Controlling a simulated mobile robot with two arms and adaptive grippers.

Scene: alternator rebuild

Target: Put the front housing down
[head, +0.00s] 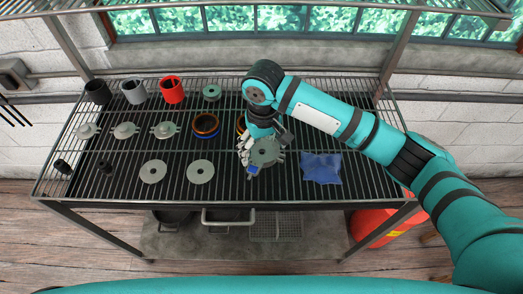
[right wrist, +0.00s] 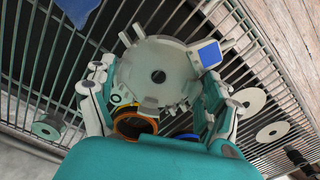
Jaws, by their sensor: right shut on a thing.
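The front housing (head: 265,152) is a grey disc with a central hole and small lugs on its rim. My right gripper (head: 248,157) is shut on it over the middle-right of the wire rack. In the right wrist view the housing (right wrist: 158,75) sits between the two fingers, and a small blue block (right wrist: 208,55) shows at its edge. I cannot tell whether the housing touches the rack. My left gripper is not in view.
The rack shelf (head: 120,187) holds grey flat rings (head: 201,172), an orange-and-blue ring stack (head: 206,126), a red cylinder (head: 172,90) and several grey lugged discs (head: 165,130) to the left. A blue cloth (head: 321,168) lies right of my gripper. Bare slats show at the front and far right.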

